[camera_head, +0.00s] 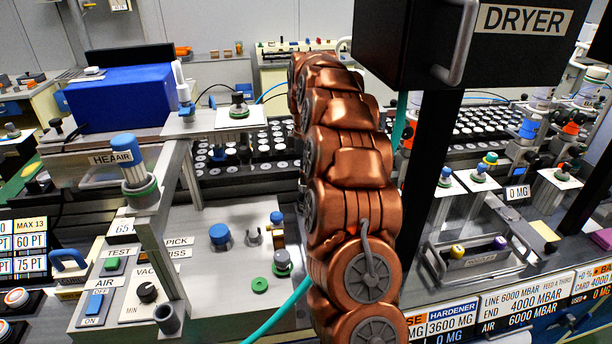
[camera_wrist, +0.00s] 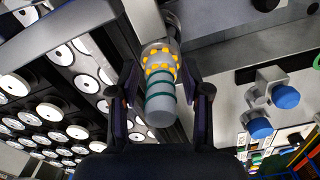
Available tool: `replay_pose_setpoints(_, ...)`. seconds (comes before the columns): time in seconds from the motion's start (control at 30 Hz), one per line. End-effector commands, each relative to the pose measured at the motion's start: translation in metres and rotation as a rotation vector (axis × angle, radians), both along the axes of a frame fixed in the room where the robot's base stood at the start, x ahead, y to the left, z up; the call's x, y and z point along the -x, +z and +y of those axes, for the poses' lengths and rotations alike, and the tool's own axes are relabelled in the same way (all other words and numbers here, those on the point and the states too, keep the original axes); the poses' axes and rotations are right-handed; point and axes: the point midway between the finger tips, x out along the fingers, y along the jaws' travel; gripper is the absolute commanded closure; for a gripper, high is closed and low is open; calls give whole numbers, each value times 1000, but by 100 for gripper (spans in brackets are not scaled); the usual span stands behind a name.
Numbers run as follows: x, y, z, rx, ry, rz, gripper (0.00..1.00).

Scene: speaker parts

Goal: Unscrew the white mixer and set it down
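In the wrist view, a pale grey-white cylinder (camera_wrist: 160,104) with teal rings and yellow dots around its far end stands between the fingers of my gripper (camera_wrist: 161,75). It looks like the white mixer, but I cannot be certain. A finger lies on each side of it, and gaps show between the fingers and the cylinder, so the gripper looks open around it. A clear rounded part shows at its far end. In the head view, my copper arm hides the gripper and the cylinder.
A black DRYER box (camera_head: 455,45) hangs at the upper right, close to my arm. Racks of white discs (camera_wrist: 60,120) fill the wrist view's left. Blue-capped parts (camera_wrist: 285,97) are at its right. A grey panel (camera_head: 235,250) with a blue knob stands left of my arm.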

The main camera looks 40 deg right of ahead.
Motion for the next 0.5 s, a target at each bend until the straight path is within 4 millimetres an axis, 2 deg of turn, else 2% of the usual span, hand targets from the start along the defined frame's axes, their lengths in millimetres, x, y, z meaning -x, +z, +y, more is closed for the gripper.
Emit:
replay_pose_setpoints(0.37, 1, -1, -2, -2, -56, 1, 53)
replay_pose_setpoints(0.5, 2, -3, -1, -3, -144, 1, 53)
